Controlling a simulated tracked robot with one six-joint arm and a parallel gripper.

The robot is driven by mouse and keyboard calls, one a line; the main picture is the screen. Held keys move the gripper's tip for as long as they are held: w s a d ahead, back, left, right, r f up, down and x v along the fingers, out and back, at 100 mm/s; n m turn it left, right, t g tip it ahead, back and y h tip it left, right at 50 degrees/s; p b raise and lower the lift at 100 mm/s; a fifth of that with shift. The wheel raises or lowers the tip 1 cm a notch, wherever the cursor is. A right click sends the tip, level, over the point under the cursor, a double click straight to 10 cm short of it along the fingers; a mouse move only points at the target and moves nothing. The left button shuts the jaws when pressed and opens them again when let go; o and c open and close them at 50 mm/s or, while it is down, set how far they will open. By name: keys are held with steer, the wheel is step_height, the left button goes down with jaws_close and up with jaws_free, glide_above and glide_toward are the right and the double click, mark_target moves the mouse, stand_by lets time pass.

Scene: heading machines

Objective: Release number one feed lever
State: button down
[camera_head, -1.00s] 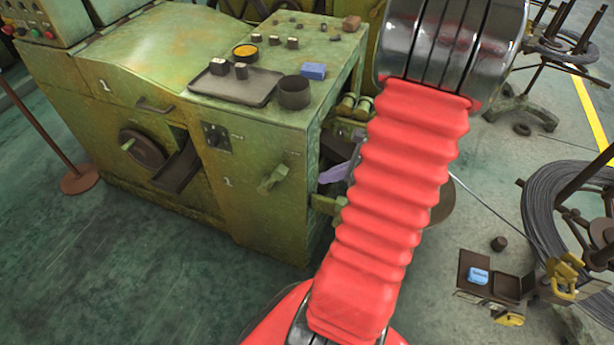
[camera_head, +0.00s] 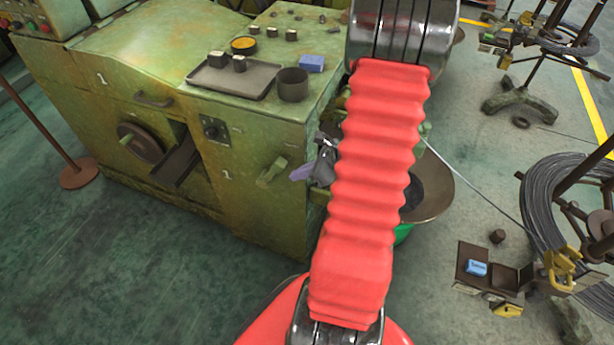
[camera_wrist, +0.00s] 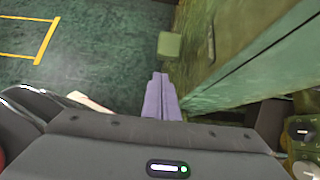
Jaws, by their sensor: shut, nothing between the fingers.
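The number one feed lever (camera_head: 271,172) is a short green handle on the front panel of the green machine marked 1. It slants, its upper end toward the right. In the wrist view a pale green block, which looks like the lever's end (camera_wrist: 170,45), shows ahead of the fingertips, apart from them. My gripper (camera_head: 299,173) has purple fingers, just right of the lever in the head view with a small gap. In the wrist view the fingers of my gripper (camera_wrist: 162,80) lie together, shut and empty. My red arm sleeve hides part of the machine's right side.
The machine's front panel (camera_wrist: 235,75) runs close along the right of my fingers in the wrist view. A tray (camera_head: 235,82) and a dark cup (camera_head: 293,85) stand on top. A bowl (camera_head: 430,190) is right of my arm. The floor in front is clear.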

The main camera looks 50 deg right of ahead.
steer(key=shift+w+a+r, duration=0.3)
steer(key=shift+w+r, duration=0.2)
steer(key=shift+w, duration=0.35)
steer(key=shift+w+a+r, duration=0.3)
steer(key=shift+w+r, duration=0.45)
steer(key=shift+w, duration=0.1)
steer(key=shift+s, duration=0.1)
glide_toward(285, 166)
steer(key=s+d, duration=0.1)
steer(key=s, duration=0.2)
steer(key=shift+s+r, duration=0.15)
steer(key=shift+s, duration=0.05)
